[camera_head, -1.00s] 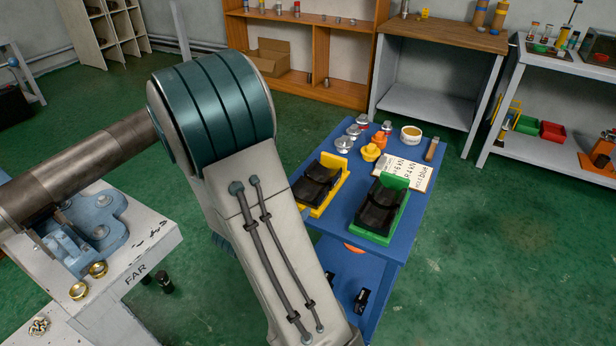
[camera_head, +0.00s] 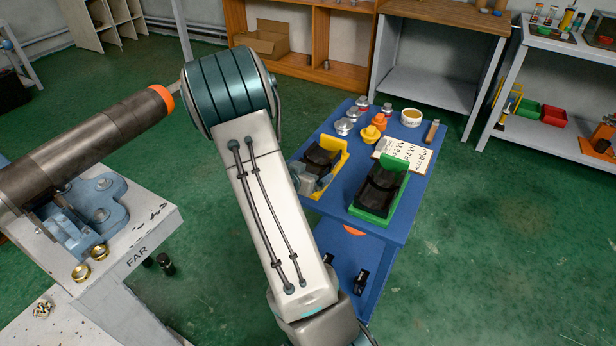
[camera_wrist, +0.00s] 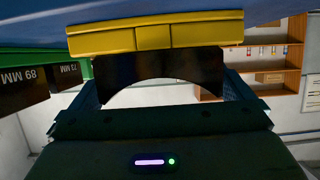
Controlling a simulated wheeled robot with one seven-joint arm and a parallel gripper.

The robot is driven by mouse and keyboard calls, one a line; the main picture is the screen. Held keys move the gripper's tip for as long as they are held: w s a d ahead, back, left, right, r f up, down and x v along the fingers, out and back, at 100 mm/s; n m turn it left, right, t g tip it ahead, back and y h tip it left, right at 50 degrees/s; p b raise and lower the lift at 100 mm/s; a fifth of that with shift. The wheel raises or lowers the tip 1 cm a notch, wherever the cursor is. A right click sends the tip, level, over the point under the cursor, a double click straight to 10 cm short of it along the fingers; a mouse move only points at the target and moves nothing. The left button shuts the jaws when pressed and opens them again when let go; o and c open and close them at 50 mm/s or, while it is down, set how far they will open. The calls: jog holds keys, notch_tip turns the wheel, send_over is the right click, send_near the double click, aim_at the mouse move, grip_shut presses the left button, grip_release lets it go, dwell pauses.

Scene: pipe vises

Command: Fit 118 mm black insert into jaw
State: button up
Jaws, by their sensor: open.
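A yellow rack (camera_head: 340,168) on the blue cart holds black inserts (camera_head: 318,157). My gripper (camera_head: 312,181) is at this rack's near left side, partly hidden by my arm. The wrist view looks upside down: a black insert (camera_wrist: 160,70) with a curved cutout lies against the yellow rack (camera_wrist: 153,38). The open fingers of my gripper (camera_wrist: 164,92) stand on either side of it; I cannot tell whether they touch it. No size label shows on it. A blue vise (camera_head: 85,215) on the white bench has a dark pipe (camera_head: 80,150) above it.
A green rack (camera_head: 385,205) with black inserts stands right of the yellow one; labels 89 MM and 73 MM show in the wrist view. Knobs, a tub (camera_head: 411,117) and a note card (camera_head: 403,155) lie behind. The bench (camera_head: 150,225) is marked FAR. Green floor lies open at right.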

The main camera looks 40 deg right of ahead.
jog(key=shift+x, duration=1.05)
jog(key=c, duration=0.9)
jog(key=shift+r, duration=0.15)
